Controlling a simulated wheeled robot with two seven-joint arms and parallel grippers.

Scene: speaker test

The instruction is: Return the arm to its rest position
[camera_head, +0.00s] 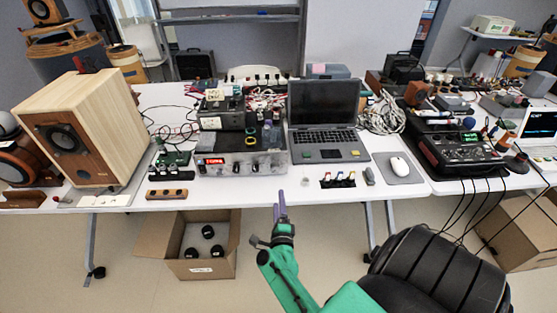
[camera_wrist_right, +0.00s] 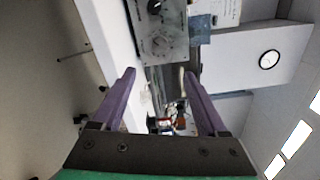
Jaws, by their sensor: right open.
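My right arm (camera_head: 288,275) is green and reaches up from the bottom of the head view. Its gripper (camera_head: 280,202), with purple fingers, is in front of the table's front edge. In the right wrist view the two purple fingers (camera_wrist_right: 158,85) stand apart with nothing between them touching either one. Beyond them the wrist view shows the white table edge and a grey instrument panel, turned sideways. My left gripper does not show.
A white table (camera_head: 240,195) carries a wooden speaker (camera_head: 85,130), an amplifier unit (camera_head: 245,160), a laptop (camera_head: 325,105), a mouse (camera_head: 399,167) and a black mixer (camera_head: 460,150). A cardboard box (camera_head: 155,235) stands below. A black chair (camera_head: 440,275) is at the right of my arm.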

